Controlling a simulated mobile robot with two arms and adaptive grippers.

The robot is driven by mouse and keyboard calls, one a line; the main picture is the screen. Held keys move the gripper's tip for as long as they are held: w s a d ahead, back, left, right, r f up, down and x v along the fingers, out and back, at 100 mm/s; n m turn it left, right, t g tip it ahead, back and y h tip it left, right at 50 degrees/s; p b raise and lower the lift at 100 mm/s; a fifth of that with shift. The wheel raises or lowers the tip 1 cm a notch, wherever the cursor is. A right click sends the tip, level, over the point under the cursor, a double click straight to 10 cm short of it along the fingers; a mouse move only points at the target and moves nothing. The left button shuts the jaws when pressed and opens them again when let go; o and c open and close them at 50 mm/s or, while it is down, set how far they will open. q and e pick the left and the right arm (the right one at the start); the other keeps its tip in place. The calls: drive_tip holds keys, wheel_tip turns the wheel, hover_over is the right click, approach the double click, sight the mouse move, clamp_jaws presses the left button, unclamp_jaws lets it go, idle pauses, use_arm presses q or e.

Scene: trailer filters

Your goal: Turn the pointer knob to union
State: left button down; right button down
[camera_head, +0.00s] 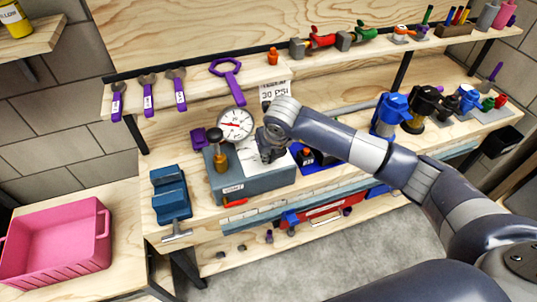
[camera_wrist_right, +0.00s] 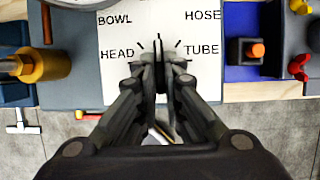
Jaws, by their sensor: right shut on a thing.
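The pointer knob (camera_wrist_right: 158,66) is a narrow dark piece on a white label plate (camera_wrist_right: 115,30). In the right wrist view the plate reads BOWL, HOSE, HEAD and TUBE around short black tick marks. No UNION label is legible; the lower plate is hidden by the gripper. The knob's visible part runs roughly up and down in that view, but its pointing end is unclear. My right gripper (camera_wrist_right: 160,80) is shut on the knob, one finger on each side. In the head view the right gripper (camera_head: 270,145) is over the grey-blue box (camera_head: 258,184). My left gripper is out of view.
A pressure gauge (camera_head: 235,123) and a brass fitting (camera_head: 220,162) stand at the box's left. A blue vise (camera_head: 170,195) is farther left. A blue tray (camera_wrist_right: 245,73) is close on the right. A pink bin (camera_head: 55,245) stands at lower left.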

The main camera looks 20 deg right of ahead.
idle(0.5)
drive_tip(key=c, duration=1.7)
unclamp_jaws()
drive_tip(key=v, duration=1.2)
drive_tip(key=shift+w+r, duration=0.1)
drive_tip(key=shift+a, duration=0.1)
